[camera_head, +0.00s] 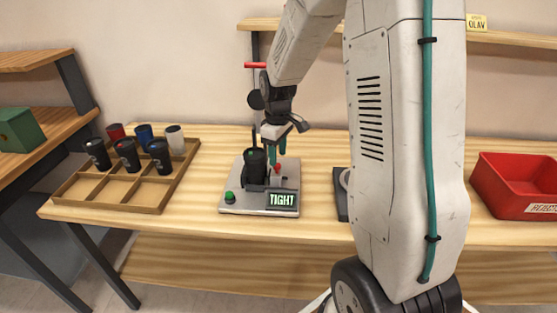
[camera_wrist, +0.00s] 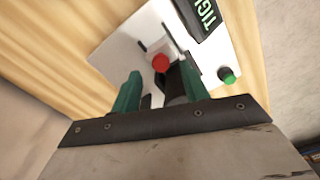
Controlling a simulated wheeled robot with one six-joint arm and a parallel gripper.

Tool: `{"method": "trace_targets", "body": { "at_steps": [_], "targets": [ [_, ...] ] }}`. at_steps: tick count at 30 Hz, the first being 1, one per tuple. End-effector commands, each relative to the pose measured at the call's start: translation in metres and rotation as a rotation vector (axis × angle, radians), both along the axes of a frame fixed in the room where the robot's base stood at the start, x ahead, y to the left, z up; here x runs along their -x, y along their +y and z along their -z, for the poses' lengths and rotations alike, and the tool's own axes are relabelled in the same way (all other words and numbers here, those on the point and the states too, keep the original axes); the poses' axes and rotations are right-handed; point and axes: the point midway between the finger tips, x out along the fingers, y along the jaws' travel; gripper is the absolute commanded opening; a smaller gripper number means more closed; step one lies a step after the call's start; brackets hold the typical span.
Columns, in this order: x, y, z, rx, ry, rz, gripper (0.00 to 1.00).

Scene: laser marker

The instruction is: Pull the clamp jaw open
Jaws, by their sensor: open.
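The laser marker has a pale base plate (camera_head: 238,202) with a display (camera_head: 283,199) reading TIGHT. A black cup-like cylinder (camera_head: 254,165) stands in the dark clamp on the plate. A red knob (camera_head: 277,168) is just right of it. My gripper (camera_head: 276,153) is above the plate, close to the red knob, with teal fingers pointing down. In the wrist view my gripper (camera_wrist: 160,72) is open, and the red knob (camera_wrist: 160,62) appears between its fingertips. A dark part (camera_wrist: 175,84) lies close to the right finger. I cannot tell whether anything touches the fingers.
A green button (camera_head: 230,197) sits at the plate's front left. A wooden tray (camera_head: 117,190) with several cups stands at the left. A red bin (camera_head: 515,187) is at the right. My arm hides part of a dark device (camera_head: 342,207). Clear table lies between tray and marker.

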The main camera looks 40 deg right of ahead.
Motion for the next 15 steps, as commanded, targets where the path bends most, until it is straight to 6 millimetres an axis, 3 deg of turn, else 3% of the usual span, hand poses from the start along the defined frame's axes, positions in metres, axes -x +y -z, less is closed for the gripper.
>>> {"method": "trace_targets", "body": {
  "at_steps": [6, 15],
  "targets": [
    [0.0, -0.001, -0.035, 0.0, -0.001, 0.001, 0.45],
    [0.001, -0.001, -0.045, 0.0, 0.001, 0.001, 0.45]
  ]
}}
